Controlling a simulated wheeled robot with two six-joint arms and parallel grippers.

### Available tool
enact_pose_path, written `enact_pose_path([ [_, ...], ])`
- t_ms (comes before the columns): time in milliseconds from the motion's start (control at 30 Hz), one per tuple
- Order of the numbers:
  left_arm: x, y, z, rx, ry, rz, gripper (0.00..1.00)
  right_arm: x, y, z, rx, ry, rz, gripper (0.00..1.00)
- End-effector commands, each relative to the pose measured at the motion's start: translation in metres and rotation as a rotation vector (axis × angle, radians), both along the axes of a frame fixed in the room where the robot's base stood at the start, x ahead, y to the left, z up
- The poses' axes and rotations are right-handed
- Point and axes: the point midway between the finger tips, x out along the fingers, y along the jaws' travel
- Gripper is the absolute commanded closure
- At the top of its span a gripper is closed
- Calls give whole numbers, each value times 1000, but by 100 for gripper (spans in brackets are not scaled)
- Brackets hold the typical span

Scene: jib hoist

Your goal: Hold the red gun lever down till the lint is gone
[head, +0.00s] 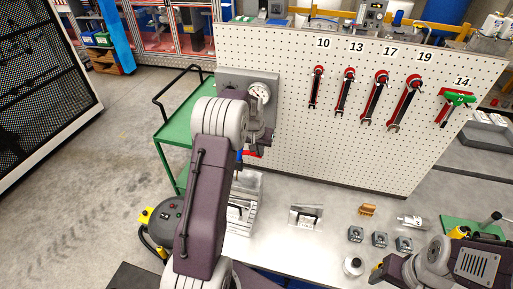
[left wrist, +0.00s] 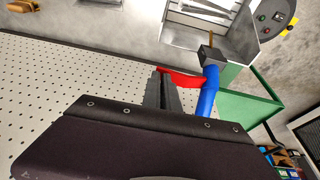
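The blue air gun (left wrist: 207,97) shows in the left wrist view with its red lever (left wrist: 184,79) reaching left from it. A dark block (left wrist: 211,54) sits at the gun's upper end. My left gripper (left wrist: 166,88) has its dark fingers at the lever's left end, touching or very close to it; the finger gap is hidden. In the head view my left gripper (head: 257,138) is before the pegboard's left end, with a bit of the red lever (head: 252,153) below it. My right gripper (head: 384,272) is low at the right, its fingers unclear. I cannot make out any lint.
The pegboard (head: 300,140) carries several wrenches and a round gauge (head: 260,92) on a grey panel. The bench (head: 285,245) holds a metal tray (head: 305,217) and several small blocks. A green cart (head: 175,131) and a black-yellow vacuum (head: 165,217) stand left.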

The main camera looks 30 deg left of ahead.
Motion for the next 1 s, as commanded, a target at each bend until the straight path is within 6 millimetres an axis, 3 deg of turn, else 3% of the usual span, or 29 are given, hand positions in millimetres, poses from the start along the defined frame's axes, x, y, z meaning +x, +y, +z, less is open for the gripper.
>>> enact_pose_path([
  [733,-1,-1,18,-2,3,0,100,0,0,16,0,0,0,42],
  [867,0,-3,39,-1,3,-1,100,0,0,35,0,0,0,42],
  [967,0,-5,67,-2,2,-3,100,0,0,57,0,0,0,42],
  [1000,-1,-5,65,0,-2,-1,100,0,0,45,0,-1,0,42],
])
